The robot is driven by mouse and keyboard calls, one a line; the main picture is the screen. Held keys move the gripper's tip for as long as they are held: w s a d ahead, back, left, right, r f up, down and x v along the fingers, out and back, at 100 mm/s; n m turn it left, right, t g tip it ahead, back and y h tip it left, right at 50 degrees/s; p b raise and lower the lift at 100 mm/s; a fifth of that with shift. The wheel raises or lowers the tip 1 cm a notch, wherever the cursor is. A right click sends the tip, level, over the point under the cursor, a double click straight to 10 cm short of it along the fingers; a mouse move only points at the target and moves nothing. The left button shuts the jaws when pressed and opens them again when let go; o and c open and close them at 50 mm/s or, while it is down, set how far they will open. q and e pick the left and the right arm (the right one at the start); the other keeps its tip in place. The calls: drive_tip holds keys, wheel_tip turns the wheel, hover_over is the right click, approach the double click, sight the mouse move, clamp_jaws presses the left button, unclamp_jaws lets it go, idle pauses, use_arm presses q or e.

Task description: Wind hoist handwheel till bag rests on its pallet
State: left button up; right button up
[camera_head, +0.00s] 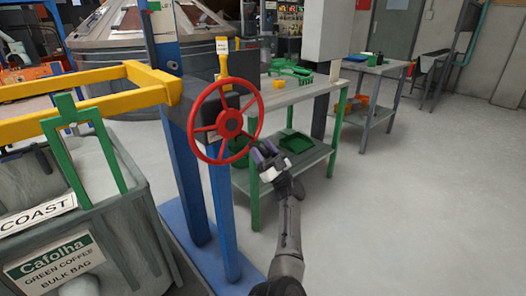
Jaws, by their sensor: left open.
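The red handwheel (229,121) with several spokes is mounted on a dark box on the blue hoist post (187,150). The grey bulk bag (120,215), labelled "Cafolha green coffee bulk bag", is at the lower left. Its green straps (80,120) go up to the yellow hoist arm (95,88). The bag's underside and its pallet are out of view, so I cannot tell whether they touch. My left gripper (265,155) is open and empty, just right of and below the wheel's lower right rim, apart from it. My right gripper is not in view.
Behind the wheel stands a green-legged workbench (300,93) with green items on top and a green bin (296,140) on its lower shelf. A second bench (380,68) is further back. A blue base plate (205,255) lies under the post. The floor at right is clear.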

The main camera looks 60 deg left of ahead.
use_arm(q)
drive_tip(key=c, duration=0.4)
drive_tip(key=shift+s+d+f, duration=0.1)
drive_tip(key=shift+s+f, duration=0.05)
drive_tip(key=shift+s, duration=0.05)
drive_tip(key=c, duration=0.3)
clamp_jaws()
drive_tip(key=shift+w+f, duration=0.1)
